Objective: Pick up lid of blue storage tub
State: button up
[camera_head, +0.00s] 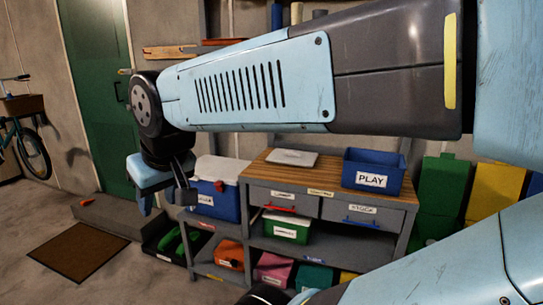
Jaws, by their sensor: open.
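A blue open-topped tub (374,176) with a white "PLAY" label stands at the right end of a wooden-topped workbench (268,171). A flat pale grey lid-like panel (292,158) lies on the bench top to the left of the tub, apart from it. I cannot tell for sure that it is the tub's lid. My gripper (164,204) hangs pointing down at the left, open, with nothing seen between its fingers. In the picture it is left of the bench, in front of a blue cooler (217,200) with a white top, partly overlapping it.
Under the bench top are two grey drawers and shelves with labelled bins, including a green bin (287,228). Green and yellow bins (493,190) stand at the right. A brown mat (79,250) and a low grey step (105,219) lie at the left, by a green door (97,80).

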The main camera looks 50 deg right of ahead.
aim_at(287, 157)
jog(key=z, duration=0.3)
jog(key=i, duration=1.05)
jog(key=z, duration=1.2)
jog(key=i, duration=1)
jog(key=z, duration=0.75)
jog(key=k, duration=0.9)
jog(key=z, duration=0.2)
jog(key=i, duration=0.95)
jog(key=u, duration=0.1)
